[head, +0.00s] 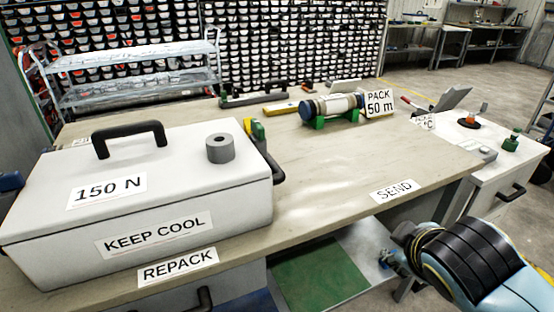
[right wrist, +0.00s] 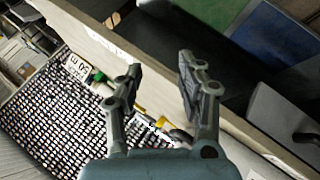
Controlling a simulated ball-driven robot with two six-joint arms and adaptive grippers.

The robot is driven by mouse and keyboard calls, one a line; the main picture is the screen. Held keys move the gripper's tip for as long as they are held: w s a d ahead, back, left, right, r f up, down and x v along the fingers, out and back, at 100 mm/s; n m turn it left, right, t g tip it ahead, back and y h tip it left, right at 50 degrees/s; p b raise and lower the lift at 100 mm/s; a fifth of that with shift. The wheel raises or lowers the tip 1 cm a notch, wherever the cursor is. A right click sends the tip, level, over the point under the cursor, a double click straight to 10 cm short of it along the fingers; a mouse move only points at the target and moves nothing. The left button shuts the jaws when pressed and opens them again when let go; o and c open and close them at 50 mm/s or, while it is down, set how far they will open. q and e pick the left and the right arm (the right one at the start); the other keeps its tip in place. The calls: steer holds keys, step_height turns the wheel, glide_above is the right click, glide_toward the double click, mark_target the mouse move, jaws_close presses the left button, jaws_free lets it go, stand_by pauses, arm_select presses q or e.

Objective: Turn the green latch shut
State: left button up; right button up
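A small green part (head: 258,131) with yellow beside it shows at the right end of the white cooler box (head: 215,195), partly hidden behind the lid. A separate green piece (head: 511,141) stands on the white cabinet at the right. I cannot tell which of these is the latch, or how it is turned. My right gripper (right wrist: 160,65) is open and empty in the right wrist view, with its two fingers apart. In the head view my right arm is low at the right, beyond the bench's front edge and away from both green parts. My left gripper is not in view.
The cooler lid carries a black handle (head: 130,138) and a grey ring (head: 221,148). A core liner tube (head: 332,106) lies in green holders by a "PACK 50 m" sign (head: 379,103). The bench middle (head: 330,160) is clear.

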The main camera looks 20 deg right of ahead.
steer(key=w+d+r+n+t+h, duration=0.1)
steer(key=w+r+n+t+h, duration=0.3)
steer(key=w+r+n+t, duration=0.55)
steer(key=n+t+y, duration=0.2)
steer(key=n+y, duration=0.8)
steer(key=n, duration=1.3)
glide_toward(253, 119)
steer(key=w, duration=0.8)
steer(key=shift+a+f+b, duration=0.1)
steer(key=shift+b, duration=0.25)
jaws_close()
